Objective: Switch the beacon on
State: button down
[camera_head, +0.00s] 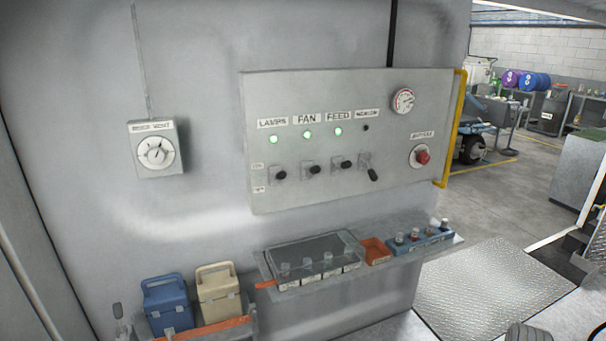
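The grey control panel (225,200) is not held by anything and is fixed to the wall. The beacon switch (372,174) is the rightmost of the row of levers, under a small label that seems to read BEACON (367,113). Its black handle tilts down to the right, lower than the other handles. The beacon's indicator (366,128) is dark. The lamps switch (280,175), fan switch (314,170) and feed switch (345,164) have handles sitting higher. Their indicators (308,134) glow green. I cannot make out my gripper in this view.
A red button (422,157) and gauge (403,101) share the panel, with a yellow rail (452,130) at its right edge. A shelf (440,246) with a clear-lidded box (310,265) juts out below. A dial box (157,149) hangs left. Blue (167,304) and cream (217,295) cases stand below.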

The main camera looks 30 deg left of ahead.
aim_at(373, 177)
jog(key=u, duration=1.25)
jog(key=i, duration=1)
jog(key=z, duration=0.05)
